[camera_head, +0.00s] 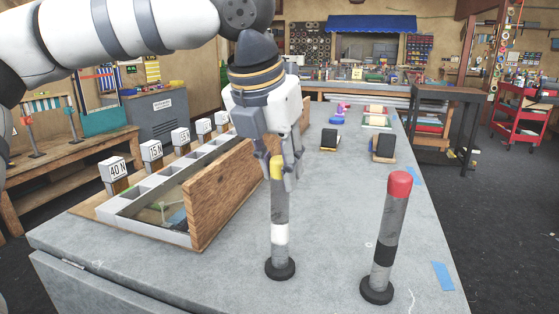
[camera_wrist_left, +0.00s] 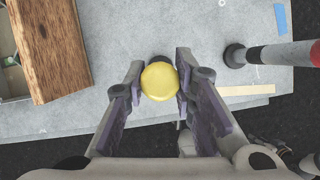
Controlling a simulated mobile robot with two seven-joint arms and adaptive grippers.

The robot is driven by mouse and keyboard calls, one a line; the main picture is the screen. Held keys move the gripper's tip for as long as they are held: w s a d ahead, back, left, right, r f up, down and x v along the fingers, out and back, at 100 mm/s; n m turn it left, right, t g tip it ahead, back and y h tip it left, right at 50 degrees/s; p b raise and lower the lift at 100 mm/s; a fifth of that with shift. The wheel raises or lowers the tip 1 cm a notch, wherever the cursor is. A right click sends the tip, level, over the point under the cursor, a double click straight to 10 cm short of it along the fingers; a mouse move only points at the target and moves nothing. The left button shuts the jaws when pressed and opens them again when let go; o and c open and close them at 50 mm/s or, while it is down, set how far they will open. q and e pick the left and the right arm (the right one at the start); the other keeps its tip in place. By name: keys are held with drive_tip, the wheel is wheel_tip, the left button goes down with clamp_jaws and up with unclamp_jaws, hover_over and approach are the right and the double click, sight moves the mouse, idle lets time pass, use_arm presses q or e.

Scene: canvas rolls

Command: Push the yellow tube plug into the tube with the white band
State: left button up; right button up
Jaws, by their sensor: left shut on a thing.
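The yellow tube plug (camera_head: 277,168) is at the top of the grey tube with the white band (camera_head: 279,231), in line with it. The tube stands upright on a round black base on the grey table. My left gripper (camera_head: 283,172) points down from above and is shut on the yellow plug. In the left wrist view the plug's round yellow top (camera_wrist_left: 159,82) sits between the two fingers of my left gripper (camera_wrist_left: 159,76). The fingers partly hide the joint of plug and tube, so I cannot tell how deep the plug sits. My right gripper is not in view.
A second grey tube with a black band (camera_head: 384,256) and a red plug (camera_head: 400,184) stands to the right. A divided tray with a wooden side board (camera_head: 222,200) lies to the left. Number blocks (camera_head: 118,172) line its far side. The table between the tubes is clear.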

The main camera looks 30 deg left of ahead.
use_arm(q)
drive_tip(key=o, duration=0.9)
drive_tip(key=v, duration=1.2)
